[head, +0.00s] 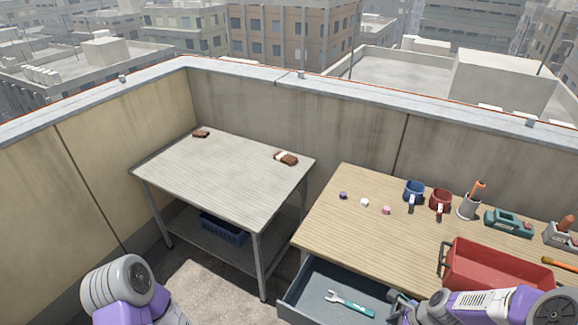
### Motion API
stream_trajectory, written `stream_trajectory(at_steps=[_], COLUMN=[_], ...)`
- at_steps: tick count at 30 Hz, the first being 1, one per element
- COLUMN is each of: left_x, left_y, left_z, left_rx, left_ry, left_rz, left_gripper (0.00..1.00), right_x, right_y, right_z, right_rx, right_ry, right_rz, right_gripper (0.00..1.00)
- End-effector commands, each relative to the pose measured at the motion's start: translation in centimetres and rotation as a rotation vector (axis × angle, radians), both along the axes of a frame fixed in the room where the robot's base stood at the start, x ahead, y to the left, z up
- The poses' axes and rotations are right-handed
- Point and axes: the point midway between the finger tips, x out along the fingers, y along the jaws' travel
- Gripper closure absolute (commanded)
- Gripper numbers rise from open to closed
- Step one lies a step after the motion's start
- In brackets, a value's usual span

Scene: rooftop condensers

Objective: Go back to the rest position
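My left arm (128,290) shows at the bottom left as a grey and purple link; its gripper is outside the picture. My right arm (480,305) comes in at the bottom right, below the red bin. Its dark end (402,306) is by the right end of the open drawer, cut off by the bottom edge, and its fingers cannot be made out.
A grey table (220,175) stands left, floor between.

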Motion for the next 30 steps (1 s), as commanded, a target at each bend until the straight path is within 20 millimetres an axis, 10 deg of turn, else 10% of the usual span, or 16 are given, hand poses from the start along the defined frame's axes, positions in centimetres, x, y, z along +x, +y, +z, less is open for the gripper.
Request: stream_trajectory(at_steps=[14,26,30], left_x=[0.1,0.1,0.1], left_y=[0.0,0.0,0.0], left_z=[0.0,0.0,-4.2], left_rx=[0.000,0.000,0.000], left_ry=[-0.002,-0.002,-0.001], left_rz=[0.000,0.001,0.000], left_gripper=[0.17,0.17,0.17], right_x=[-0.8,-7.9,-7.4], right_y=[10.3,20.9,20.4], right_z=[-6.9,-13.5,-17.5], right_rx=[-0.081,-0.202,-0.215], right_ry=[-0.203,-0.512,-0.515], right_rz=[0.722,1.754,1.739], right_gripper=[0.50,0.50,0.50])
